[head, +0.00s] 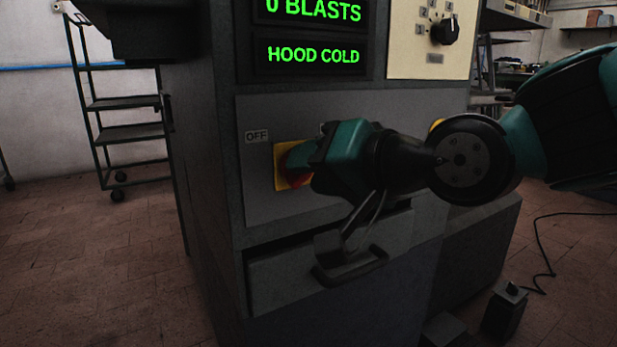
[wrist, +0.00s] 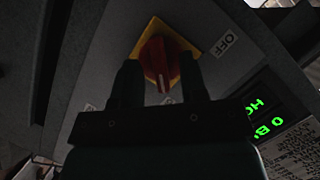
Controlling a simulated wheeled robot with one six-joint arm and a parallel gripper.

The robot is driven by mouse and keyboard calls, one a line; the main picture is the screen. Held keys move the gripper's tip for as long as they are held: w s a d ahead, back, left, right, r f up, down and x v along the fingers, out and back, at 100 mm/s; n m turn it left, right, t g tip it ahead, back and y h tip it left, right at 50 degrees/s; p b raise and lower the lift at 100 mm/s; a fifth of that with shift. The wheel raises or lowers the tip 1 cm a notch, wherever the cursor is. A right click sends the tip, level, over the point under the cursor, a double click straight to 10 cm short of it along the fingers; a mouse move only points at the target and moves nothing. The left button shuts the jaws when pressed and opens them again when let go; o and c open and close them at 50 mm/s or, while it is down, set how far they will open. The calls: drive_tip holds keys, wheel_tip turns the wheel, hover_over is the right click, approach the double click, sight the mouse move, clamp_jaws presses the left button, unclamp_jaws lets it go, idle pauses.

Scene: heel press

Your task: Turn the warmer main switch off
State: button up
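The main switch is a red rotary knob (wrist: 158,62) on a yellow square plate (head: 280,178), set in the grey panel of the machine. An OFF label (head: 257,136) sits up and left of it in the head view; the label also shows in the wrist view (wrist: 228,43). My gripper (wrist: 160,78) is open, its fingertips on either side of the knob; whether they touch it I cannot tell. In the wrist view a pale mark on the knob points down between the fingers, away from OFF. My gripper hides much of the switch in the head view.
Green displays (head: 313,56) read "0 BLASTS" and "HOOD COLD". A black dial (head: 444,31) is at upper right. A drawer with a handle (head: 352,268) lies below the panel. A shelf cart (head: 120,133) stands at left, with open floor before it.

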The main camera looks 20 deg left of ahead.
drive_tip(key=shift+w+a+f, duration=0.15)
drive_tip(key=shift+w+a, duration=0.1)
drive_tip(key=shift+a, duration=0.2)
clamp_jaws()
